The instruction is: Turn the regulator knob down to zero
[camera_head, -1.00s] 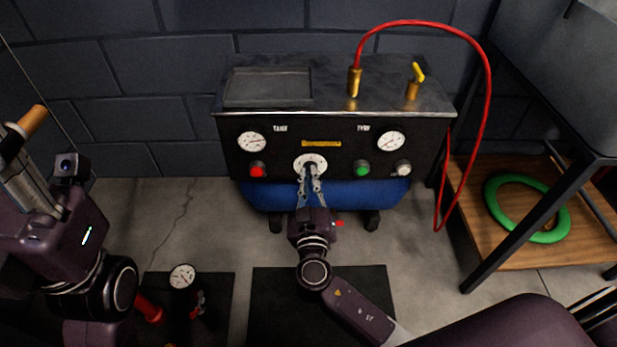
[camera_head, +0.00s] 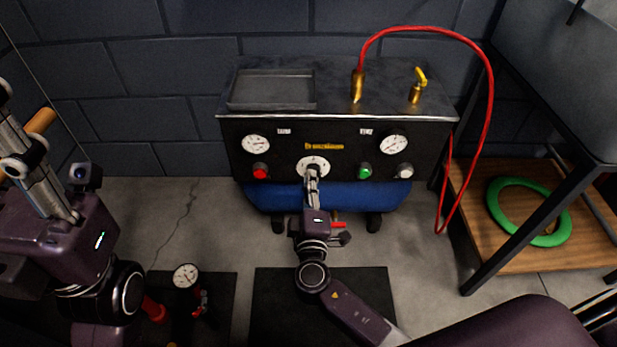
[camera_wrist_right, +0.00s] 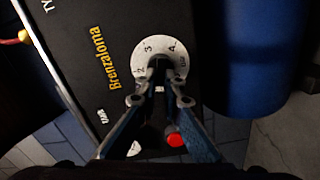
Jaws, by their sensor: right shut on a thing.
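The regulator knob sits at the centre of a white numbered dial (camera_head: 313,164) on the black front panel, between the two gauges. My right gripper (camera_head: 312,178) is shut on the knob (camera_wrist_right: 159,70), with its fingers seen nearly edge-on in the head view. In the right wrist view the dial (camera_wrist_right: 146,55) appears turned, with 2, 3 and 4 legible around the knob. The fingertips (camera_wrist_right: 158,88) hide most of the knob, and its pointer cannot be read. My left gripper (camera_head: 35,170) is at the left edge, away from the panel; its fingers are partly cut off.
The panel carries a left gauge (camera_head: 256,144), a right gauge (camera_head: 394,144), a red button (camera_head: 261,172) and a green button (camera_head: 365,172). A blue tank (camera_head: 270,198) lies beneath. A red hose (camera_head: 489,110) loops at the right, beside a shelf with a green ring (camera_head: 496,207).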

